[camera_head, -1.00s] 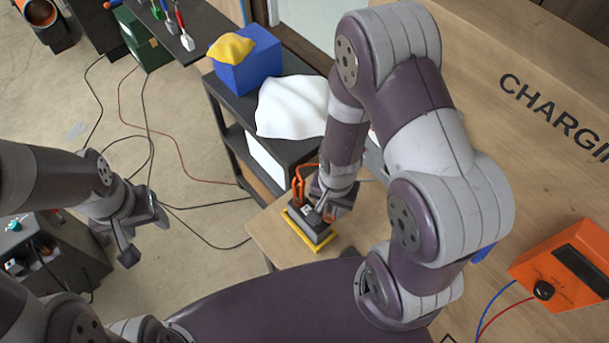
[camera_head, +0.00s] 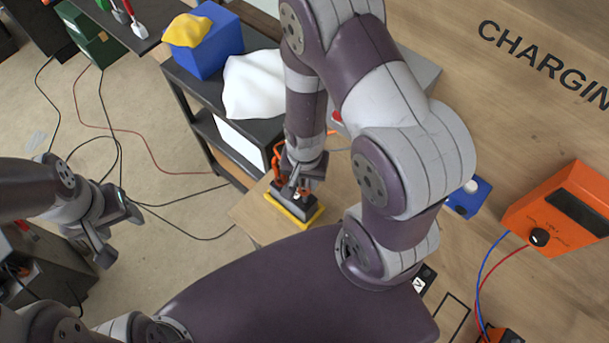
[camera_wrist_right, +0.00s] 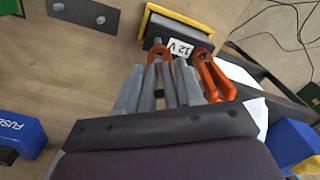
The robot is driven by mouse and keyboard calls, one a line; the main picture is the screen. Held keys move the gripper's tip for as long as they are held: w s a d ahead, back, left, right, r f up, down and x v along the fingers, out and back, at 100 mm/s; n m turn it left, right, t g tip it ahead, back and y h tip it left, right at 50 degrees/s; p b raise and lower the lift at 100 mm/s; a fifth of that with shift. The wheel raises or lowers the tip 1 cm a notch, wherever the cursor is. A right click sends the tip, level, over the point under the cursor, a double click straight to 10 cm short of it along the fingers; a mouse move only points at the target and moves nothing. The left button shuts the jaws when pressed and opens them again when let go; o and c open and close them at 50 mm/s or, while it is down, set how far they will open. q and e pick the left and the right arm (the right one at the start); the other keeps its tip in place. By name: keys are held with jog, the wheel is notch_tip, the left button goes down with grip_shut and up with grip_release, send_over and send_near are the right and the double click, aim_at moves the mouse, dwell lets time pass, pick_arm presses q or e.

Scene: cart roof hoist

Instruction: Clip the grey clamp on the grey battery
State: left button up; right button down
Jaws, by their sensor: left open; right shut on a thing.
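The grey battery (camera_head: 293,198) stands on a yellow base (camera_head: 318,215) on the wooden bench corner. In the right wrist view, its grey body (camera_wrist_right: 186,31) carries a "12 V" label. My right gripper (camera_head: 300,188) is over the battery, shut on narrow grey parts that look like the grey clamp (camera_wrist_right: 171,84). Their tips are close to the battery's top; contact cannot be told. An orange clamp-like piece (camera_wrist_right: 218,80) is beside them at the battery and partly shows in the head view (camera_head: 277,158). My left gripper (camera_head: 118,232) is open and empty, over the floor.
An orange charger (camera_head: 565,208) with red and blue cables is on the wooden surface at right. A blue fuse box (camera_head: 468,196) is near it. A dark cart (camera_head: 235,130) with a blue box and white cloth stands behind the battery. Cables lie on the floor.

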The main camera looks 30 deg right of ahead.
aim_at(305, 190)
jog(key=shift+s+d+f+b, duration=0.15)
jog(key=shift+f+b, duration=0.2)
jog(key=shift+f, duration=0.25)
jog(key=shift+s+a+f+b, duration=0.1)
jog(key=shift+f+b, duration=0.25)
jog(key=shift+f, duration=0.25)
jog(key=shift+w, duration=0.15)
jog(key=shift+f+b, duration=1.35)
jog(key=shift+f, duration=0.25)
jog(key=c, duration=0.6)
grip_release()
